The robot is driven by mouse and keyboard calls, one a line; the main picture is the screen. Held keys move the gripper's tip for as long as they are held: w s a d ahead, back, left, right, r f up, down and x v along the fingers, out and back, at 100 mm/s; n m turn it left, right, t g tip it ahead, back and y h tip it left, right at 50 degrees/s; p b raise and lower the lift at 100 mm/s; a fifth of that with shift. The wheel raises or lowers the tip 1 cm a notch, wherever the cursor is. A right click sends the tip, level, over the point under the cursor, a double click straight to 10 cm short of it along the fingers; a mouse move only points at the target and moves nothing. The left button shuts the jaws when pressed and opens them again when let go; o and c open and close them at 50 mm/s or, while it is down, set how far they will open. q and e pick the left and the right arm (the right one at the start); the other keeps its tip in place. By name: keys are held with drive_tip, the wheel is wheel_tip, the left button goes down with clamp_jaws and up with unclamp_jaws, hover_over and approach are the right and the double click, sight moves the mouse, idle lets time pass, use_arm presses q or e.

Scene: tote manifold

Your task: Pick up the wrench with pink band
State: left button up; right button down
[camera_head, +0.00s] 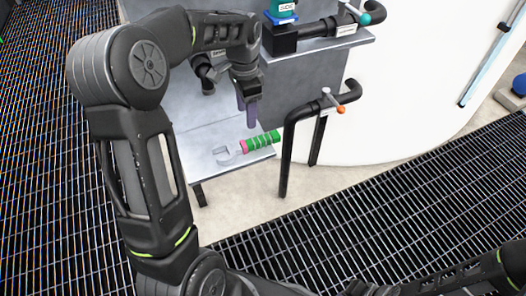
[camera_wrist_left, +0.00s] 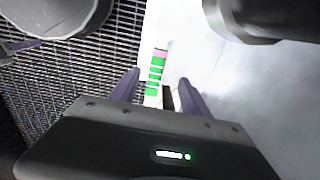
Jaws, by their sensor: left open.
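The wrench with the pink band (camera_head: 260,142) lies on a low grey shelf (camera_head: 205,142) near its front right edge. It has a silver open jaw at the left, a pink band and a green-striped handle. My left gripper (camera_head: 247,118) is above the shelf, pointing down, a little above and behind the wrench in the head view. In the left wrist view the wrench (camera_wrist_left: 154,76) appears between the two spread purple fingers (camera_wrist_left: 158,79). The fingers are open and empty. The wrench's jaw is not clear in the wrist view. My right gripper is not in view.
A black pipe with an orange-knobbed valve (camera_head: 325,101) stands right of the wrench. A grey block (camera_head: 310,70) with a teal device (camera_head: 283,10) and another black pipe rises behind. A large white curved tank (camera_head: 430,60) fills the right.

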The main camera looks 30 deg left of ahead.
use_arm(q)
drive_tip(key=b, duration=0.1)
hover_over(247, 143)
drive_tip(key=shift+w+f, duration=0.15)
drive_tip(key=shift+f, duration=1.55)
drive_tip(key=shift+w+f, duration=0.15)
drive_tip(key=shift+f, duration=1.55)
drive_tip(key=shift+f, duration=0.1)
drive_tip(key=f+b, duration=0.1)
drive_tip(key=f, duration=0.4)
drive_tip(key=shift+s+b, duration=0.2)
drive_tip(key=shift+b, duration=0.2)
drive_tip(key=shift+c, duration=0.4)
clamp_jaws()
